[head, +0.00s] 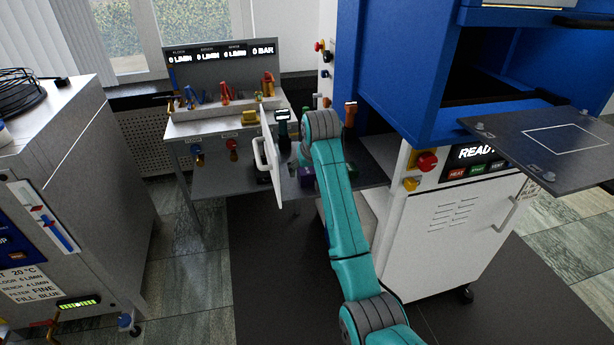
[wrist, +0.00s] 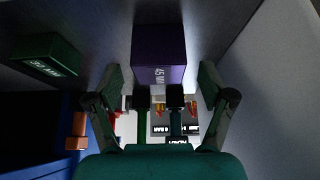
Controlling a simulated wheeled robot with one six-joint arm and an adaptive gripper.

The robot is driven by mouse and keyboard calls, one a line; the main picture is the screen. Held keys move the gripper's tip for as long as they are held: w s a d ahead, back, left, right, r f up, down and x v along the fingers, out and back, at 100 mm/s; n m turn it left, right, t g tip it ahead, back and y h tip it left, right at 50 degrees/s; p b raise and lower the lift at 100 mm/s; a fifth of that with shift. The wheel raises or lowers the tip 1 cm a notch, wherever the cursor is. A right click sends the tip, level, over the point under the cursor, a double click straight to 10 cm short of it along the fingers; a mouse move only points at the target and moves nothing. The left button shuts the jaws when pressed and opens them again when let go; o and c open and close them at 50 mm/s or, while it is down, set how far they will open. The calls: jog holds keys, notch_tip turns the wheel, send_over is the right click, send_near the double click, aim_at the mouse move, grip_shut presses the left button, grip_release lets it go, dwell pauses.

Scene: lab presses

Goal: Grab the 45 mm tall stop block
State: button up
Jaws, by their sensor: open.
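The 45 mm stop block is a purple block (wrist: 158,55) with upside-down white lettering that reads 45 MM. In the wrist view it is at top centre, ahead of and between my fingers. My gripper (wrist: 160,76) is open, with a finger to each side of the block's line and a visible gap on both sides. I cannot tell how far the tips are from it in depth. In the head view a small part of the purple block (head: 305,177) shows beside my arm, which hides my gripper.
A green block (wrist: 47,58) stands left of the purple one on the same dark shelf. An open white door (head: 270,160) with a handle stands close by; a pale panel (wrist: 270,90) fills the wrist view's right side. The blue press (head: 400,80) is at right.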

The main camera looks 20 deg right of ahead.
jog(key=shift+x, duration=0.9)
jog(key=c, duration=1.5)
jog(key=shift+r, duration=0.15)
